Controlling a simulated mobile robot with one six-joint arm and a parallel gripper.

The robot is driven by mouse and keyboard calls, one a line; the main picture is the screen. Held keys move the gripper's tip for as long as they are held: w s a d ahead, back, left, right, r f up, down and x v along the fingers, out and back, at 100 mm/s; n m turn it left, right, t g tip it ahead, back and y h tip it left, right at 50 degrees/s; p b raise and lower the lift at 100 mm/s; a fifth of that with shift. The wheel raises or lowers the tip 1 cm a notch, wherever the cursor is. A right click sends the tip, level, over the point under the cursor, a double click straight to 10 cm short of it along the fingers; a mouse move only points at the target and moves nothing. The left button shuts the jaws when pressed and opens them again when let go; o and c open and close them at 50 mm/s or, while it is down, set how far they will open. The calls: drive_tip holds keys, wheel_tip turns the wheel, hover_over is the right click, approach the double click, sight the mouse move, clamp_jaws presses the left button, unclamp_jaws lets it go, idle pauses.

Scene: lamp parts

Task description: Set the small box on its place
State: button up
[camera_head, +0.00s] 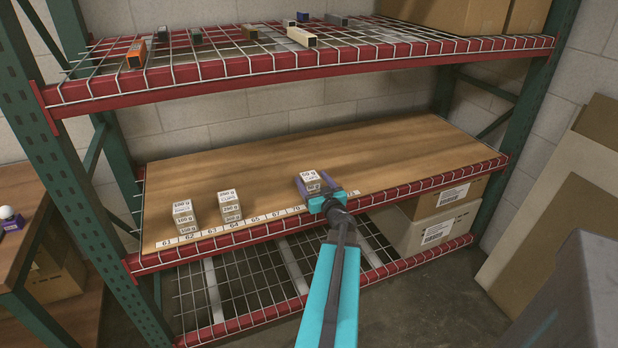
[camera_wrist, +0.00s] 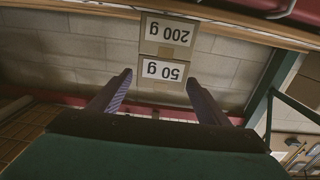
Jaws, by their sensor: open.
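A small box labelled "50 g" (camera_head: 311,177) stands at the front of the wooden middle shelf, behind the strip of numbers. In the wrist view, which is upside down, the 50 g box (camera_wrist: 163,70) appears stacked on a box labelled "200 g" (camera_wrist: 167,31). My gripper (camera_head: 317,186) is open, its purple fingers at either side of the 50 g box. In the wrist view my gripper (camera_wrist: 158,80) has one fingertip at each side of that box's label. I cannot tell whether the fingers touch it. My gripper hides the lower part of the stack.
Two other stacks of labelled boxes, a left one (camera_head: 184,216) and a middle one (camera_head: 230,206), stand on the same shelf (camera_head: 270,155). The number strip (camera_head: 245,222) runs along its front. The shelf behind is clear. A red wire shelf (camera_head: 300,70) is above.

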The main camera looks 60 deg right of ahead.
sight(314, 181)
drive_tip(key=shift+v, duration=2.95)
drive_tip(key=shift+s, duration=0.1)
